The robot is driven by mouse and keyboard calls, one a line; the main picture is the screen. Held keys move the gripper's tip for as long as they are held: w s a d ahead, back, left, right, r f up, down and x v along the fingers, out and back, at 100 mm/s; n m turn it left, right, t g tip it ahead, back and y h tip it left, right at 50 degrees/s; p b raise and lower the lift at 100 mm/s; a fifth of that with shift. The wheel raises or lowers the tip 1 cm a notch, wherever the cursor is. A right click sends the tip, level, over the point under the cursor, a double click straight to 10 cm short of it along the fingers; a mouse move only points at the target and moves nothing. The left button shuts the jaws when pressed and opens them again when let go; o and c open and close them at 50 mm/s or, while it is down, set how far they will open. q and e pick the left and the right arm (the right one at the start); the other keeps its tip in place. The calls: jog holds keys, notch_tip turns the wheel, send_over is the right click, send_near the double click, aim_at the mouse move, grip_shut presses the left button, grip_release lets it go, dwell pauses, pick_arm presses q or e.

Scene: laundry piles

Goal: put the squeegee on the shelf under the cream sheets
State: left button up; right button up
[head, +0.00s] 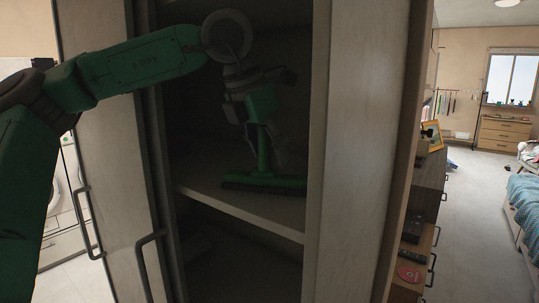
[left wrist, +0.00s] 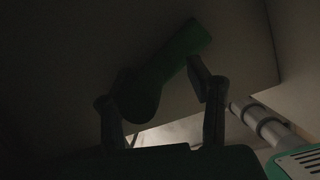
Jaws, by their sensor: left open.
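The green squeegee (head: 262,181) rests on a shelf board (head: 242,207) inside the open cabinet in the head view, its wide head down and its handle up. My left gripper (head: 263,132) hangs over it, pointing down, with its open fingers around the handle. In the left wrist view the dark green squeegee (left wrist: 172,65) shows between the two spread fingers (left wrist: 155,98). That view is very dark, and I cannot tell whether a finger touches it. I see no cream sheets; the cabinet's upper part is cut off. My right gripper is out of view.
The cabinet's right side panel (head: 355,150) stands close to the squeegee. An open door (head: 105,180) with a metal handle is at left, under my left arm. A lower compartment (head: 235,260) is dark. The floor at right (head: 475,230) is clear beside a bed and drawers.

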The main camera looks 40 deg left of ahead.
pick_arm(q)
jog(key=v, duration=0.2)
jog(key=shift+s+a+r+b, duration=0.15)
jog(key=shift+s+r+b, duration=0.1)
jog(key=shift+s+b, duration=0.05)
jog(key=s+a+b, duration=0.1)
jog(key=s+b, duration=0.1)
jog(key=s, duration=0.9)
jog(key=shift+s, duration=0.3)
jog(key=shift+a+f, duration=0.15)
jog(key=shift+a, duration=0.15)
